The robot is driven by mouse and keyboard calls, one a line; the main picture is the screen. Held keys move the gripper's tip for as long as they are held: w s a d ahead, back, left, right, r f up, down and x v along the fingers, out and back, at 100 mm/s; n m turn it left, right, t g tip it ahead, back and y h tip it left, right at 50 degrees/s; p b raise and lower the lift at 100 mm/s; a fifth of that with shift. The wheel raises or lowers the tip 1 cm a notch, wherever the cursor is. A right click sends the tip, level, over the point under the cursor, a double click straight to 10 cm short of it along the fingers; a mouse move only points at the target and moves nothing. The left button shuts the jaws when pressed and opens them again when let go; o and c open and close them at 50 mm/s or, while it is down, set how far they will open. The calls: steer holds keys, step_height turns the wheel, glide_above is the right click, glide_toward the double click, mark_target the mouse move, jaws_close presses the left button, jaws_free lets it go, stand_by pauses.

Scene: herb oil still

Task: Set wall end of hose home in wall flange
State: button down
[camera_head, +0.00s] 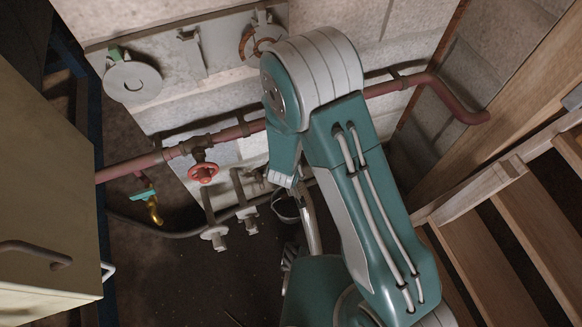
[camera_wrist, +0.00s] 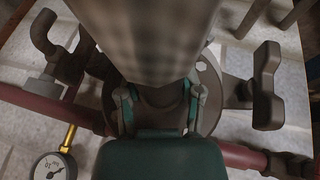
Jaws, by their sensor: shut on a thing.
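In the wrist view my gripper (camera_wrist: 158,112) is shut on a thick grey ribbed hose (camera_wrist: 150,45), which runs up out of the picture and blurs close to the camera. A round grey metal flange (camera_wrist: 209,92) shows behind the hose and fingers, against the pale block wall. The hose and gripper cover most of its face. I cannot tell whether the hose end touches the flange or sits in it. In the head view my teal arm reaches toward the wall and hides the gripper's grip and the flange.
A red pipe (camera_head: 385,88) crosses the wall, with a red handwheel (camera_head: 203,173). Grey fittings (camera_head: 215,236) stick out below. A cream cabinet (camera_head: 45,190) stands left and wooden stairs (camera_head: 500,245) right. A gauge (camera_wrist: 50,167) and a grey handle (camera_wrist: 268,85) flank the gripper.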

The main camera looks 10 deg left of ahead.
steer(key=shift+w+f, duration=0.1)
steer(key=shift+f, duration=0.35)
steer(key=shift+w+a+f, duration=0.25)
steer(key=shift+w+f, duration=0.05)
steer(key=shift+f, duration=0.45)
steer(key=shift+w, duration=0.1)
steer(key=shift+c, duration=0.8)
jaws_free()
steer(key=shift+f, duration=0.1)
steer(key=w+r+v, duration=0.1)
steer(key=w+v, duration=0.1)
steer(key=v, duration=1.6)
steer(key=shift+w+r, duration=0.35)
